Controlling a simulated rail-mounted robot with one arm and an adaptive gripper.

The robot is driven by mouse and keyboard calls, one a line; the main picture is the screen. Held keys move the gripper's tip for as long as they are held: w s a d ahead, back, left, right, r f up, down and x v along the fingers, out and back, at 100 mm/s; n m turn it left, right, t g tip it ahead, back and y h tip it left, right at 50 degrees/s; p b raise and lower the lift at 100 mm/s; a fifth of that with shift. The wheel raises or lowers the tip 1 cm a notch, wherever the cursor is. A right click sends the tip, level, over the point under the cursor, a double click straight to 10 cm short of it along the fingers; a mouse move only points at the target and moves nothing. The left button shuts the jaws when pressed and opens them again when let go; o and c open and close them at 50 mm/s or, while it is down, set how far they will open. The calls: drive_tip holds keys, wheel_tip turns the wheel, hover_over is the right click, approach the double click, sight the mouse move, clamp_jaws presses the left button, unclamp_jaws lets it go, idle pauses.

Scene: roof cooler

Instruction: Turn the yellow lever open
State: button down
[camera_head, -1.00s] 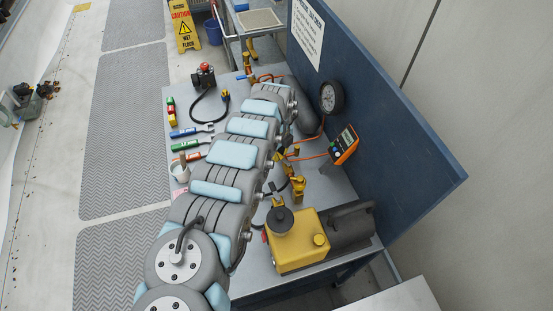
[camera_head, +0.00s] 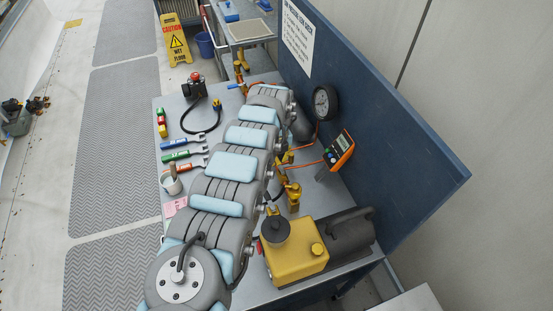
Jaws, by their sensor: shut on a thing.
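My arm reaches across the grey workbench (camera_head: 262,293) from the bottom toward the back. It hides its own far end, so my gripper and whatever is in it cannot be seen. I cannot pick out the yellow lever for certain. Yellow-brass valve fittings (camera_head: 293,196) stand just right of my arm, partly covered by it. Another brass fitting (camera_head: 239,70) stands upright beyond the arm's far end, with a small blue handle (camera_head: 234,86) beside it.
A yellow pump box (camera_head: 296,262) sits at the bench's near right. A round gauge (camera_head: 325,102) and an orange meter (camera_head: 341,150) are by the blue panel (camera_head: 385,125). Wrenches (camera_head: 180,155), a cup (camera_head: 172,184) and a red-topped device (camera_head: 194,86) lie left of my arm.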

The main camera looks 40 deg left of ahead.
sight(277, 160)
drive_tip(key=c, duration=1)
unclamp_jaws()
wheel_tip(277, 160, up, 12)
idle(0.4)
